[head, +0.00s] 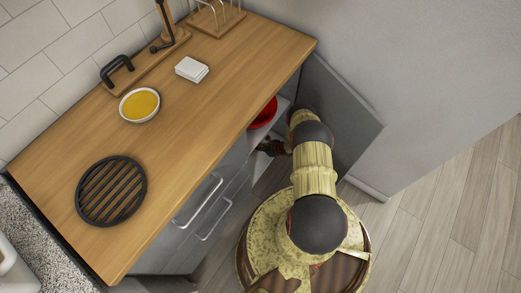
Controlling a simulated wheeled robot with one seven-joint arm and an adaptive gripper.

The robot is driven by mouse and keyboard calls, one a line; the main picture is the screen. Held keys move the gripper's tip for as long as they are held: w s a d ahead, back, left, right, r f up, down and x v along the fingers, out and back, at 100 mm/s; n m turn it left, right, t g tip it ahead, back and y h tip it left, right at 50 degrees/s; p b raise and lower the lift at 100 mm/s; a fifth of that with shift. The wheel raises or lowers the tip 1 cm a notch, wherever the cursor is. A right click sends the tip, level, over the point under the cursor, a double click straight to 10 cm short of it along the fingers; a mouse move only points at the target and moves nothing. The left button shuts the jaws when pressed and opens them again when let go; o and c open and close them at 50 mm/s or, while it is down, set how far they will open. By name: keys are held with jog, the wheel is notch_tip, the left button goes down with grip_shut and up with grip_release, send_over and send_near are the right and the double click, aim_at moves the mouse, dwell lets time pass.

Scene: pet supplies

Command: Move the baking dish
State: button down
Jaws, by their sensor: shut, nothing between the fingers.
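A red rounded dish (265,113) shows partly on a shelf inside the open cabinet under the counter. I cannot tell whether it is the baking dish; the countertop hides part of it. My gripper (264,147) is at the cabinet opening, just below the red dish in the picture. It is small and dark here, shut and empty. I cannot tell whether it touches the shelf. A white round dish with yellow contents (140,105) stands on the wooden counter, well away from my gripper.
The open grey cabinet door (345,115) stands right of my arm, close to it. The wooden counter (180,140) also holds a black round grate (111,191), white stacked squares (191,69) and a rack (216,15). Drawers with handles (198,200) are left of my arm. Floor is clear at right.

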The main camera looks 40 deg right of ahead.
jog(key=b+x, duration=0.1)
jog(key=x, duration=0.3)
jog(key=shift+s+f, duration=0.1)
jog(key=w+b, duration=0.1)
jog(key=w+a+b, duration=0.1)
jog(key=w, duration=0.1)
jog(key=shift+w+a, duration=0.1)
jog(key=shift+w, duration=0.25)
jog(key=shift+w+a, duration=0.1)
jog(key=shift+w, duration=0.1)
